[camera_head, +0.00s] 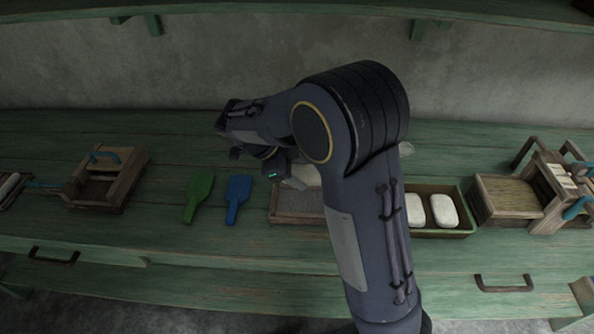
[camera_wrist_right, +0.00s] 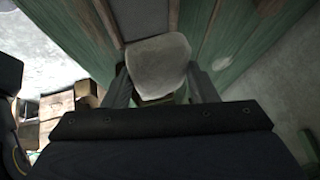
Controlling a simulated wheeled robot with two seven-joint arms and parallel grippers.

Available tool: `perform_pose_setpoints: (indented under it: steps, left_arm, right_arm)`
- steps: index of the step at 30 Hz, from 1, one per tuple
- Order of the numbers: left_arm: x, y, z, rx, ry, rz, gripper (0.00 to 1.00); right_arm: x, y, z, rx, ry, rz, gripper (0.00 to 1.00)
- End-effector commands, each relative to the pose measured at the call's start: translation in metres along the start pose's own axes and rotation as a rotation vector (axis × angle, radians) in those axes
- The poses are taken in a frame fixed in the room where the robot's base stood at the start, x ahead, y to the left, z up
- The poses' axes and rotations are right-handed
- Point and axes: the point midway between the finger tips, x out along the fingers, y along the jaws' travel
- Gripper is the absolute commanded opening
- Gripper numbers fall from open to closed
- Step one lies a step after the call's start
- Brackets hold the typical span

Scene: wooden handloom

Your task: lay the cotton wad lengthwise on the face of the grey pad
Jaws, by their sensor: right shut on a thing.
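The cotton wad (camera_wrist_right: 158,62) is a whitish, rounded block held between the two fingers of my right gripper (camera_wrist_right: 159,84) in the right wrist view. In the head view a pale part of the wad (camera_head: 307,174) shows beside my arm, with my right gripper (camera_head: 293,181) shut on it. The grey pad (camera_head: 296,203) lies in a wooden frame on the bench, just below the wad in the picture; my forearm hides its right part. A grey strip of it (camera_wrist_right: 140,15) shows beyond the wad in the wrist view. Whether wad and pad touch, I cannot tell. My left gripper is out of view.
A green paddle (camera_head: 198,196) and a blue paddle (camera_head: 237,197) lie left of the pad. A green tray (camera_head: 440,234) with white wads stands right of my arm, beside a wooden box (camera_head: 508,197). A wooden frame with a blue handle (camera_head: 106,188) stands at left.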

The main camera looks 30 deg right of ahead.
Motion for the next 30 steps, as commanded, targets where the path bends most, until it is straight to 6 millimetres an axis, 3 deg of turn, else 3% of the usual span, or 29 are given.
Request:
perform_pose_setpoints:
  steps: [8, 22, 30]
  left_arm:
    - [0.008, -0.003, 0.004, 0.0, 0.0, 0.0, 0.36]
    - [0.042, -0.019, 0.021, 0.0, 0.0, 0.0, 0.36]
    - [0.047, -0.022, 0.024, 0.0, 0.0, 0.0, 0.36]
  right_arm:
    - [0.01, 0.003, 0.006, -0.002, 0.007, -0.002, 0.31]
    - [0.058, 0.015, 0.038, -0.002, 0.006, -0.002, 0.31]
    - [0.064, 0.017, 0.043, -0.002, 0.005, -0.002, 0.31]
